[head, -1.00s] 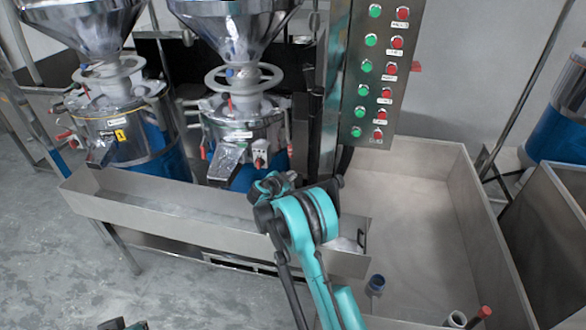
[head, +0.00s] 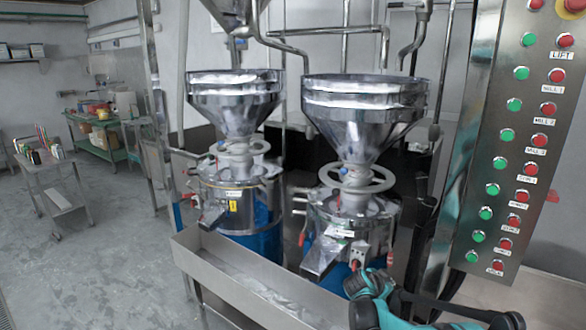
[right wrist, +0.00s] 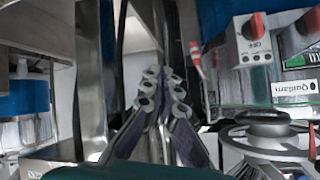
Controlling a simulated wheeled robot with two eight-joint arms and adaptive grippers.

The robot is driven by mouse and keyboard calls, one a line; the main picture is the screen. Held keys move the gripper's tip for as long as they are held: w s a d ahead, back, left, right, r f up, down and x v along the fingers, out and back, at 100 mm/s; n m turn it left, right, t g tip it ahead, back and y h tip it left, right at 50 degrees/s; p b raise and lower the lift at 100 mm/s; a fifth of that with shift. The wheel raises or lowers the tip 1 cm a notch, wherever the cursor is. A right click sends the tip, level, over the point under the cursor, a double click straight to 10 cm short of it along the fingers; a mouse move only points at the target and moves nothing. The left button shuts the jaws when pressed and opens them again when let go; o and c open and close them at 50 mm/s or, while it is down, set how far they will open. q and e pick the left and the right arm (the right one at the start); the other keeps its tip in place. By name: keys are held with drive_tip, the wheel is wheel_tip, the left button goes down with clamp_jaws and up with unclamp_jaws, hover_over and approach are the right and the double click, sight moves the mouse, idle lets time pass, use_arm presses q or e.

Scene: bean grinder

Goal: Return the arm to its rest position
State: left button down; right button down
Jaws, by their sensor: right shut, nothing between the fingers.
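My right arm (head: 372,287), teal and black, shows at the bottom of the head view, in front of the right-hand mill and the trough. My right gripper (right wrist: 163,95) shows in the right wrist view. Its two fingers meet, shut and empty. In the head view I cannot make out its fingertips. A mill control box with a red knob (right wrist: 253,27) is to the right of the fingers in the wrist view. My left gripper and left arm are not in view.
Two mills with steel hoppers (head: 363,105) (head: 235,100) stand behind a long steel trough (head: 245,283). A button panel (head: 520,130) rises at the right. A trolley (head: 55,185) and green shelf (head: 105,140) are far left. The grey floor (head: 100,260) is open.

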drive_tip(key=s+a+r+n+y, duration=0.2)
drive_tip(key=s+a+r+n, duration=0.15)
drive_tip(key=s, duration=0.55)
drive_tip(key=s+a+r+n+y, duration=0.25)
drive_tip(key=s+r, duration=0.25)
drive_tip(key=s, duration=0.3)
drive_tip(key=s+a+f+n+y, duration=0.1)
drive_tip(key=s+a+f+n, duration=0.1)
drive_tip(key=s, duration=0.8)
drive_tip(key=s+a+f+n+y, duration=0.2)
drive_tip(key=s+a+n, duration=0.2)
drive_tip(key=s, duration=0.7)
drive_tip(key=shift+a+n+g, duration=0.4)
drive_tip(key=shift+a, duration=0.85)
drive_tip(key=shift+f+y, duration=0.1)
drive_tip(key=shift+y, duration=0.15)
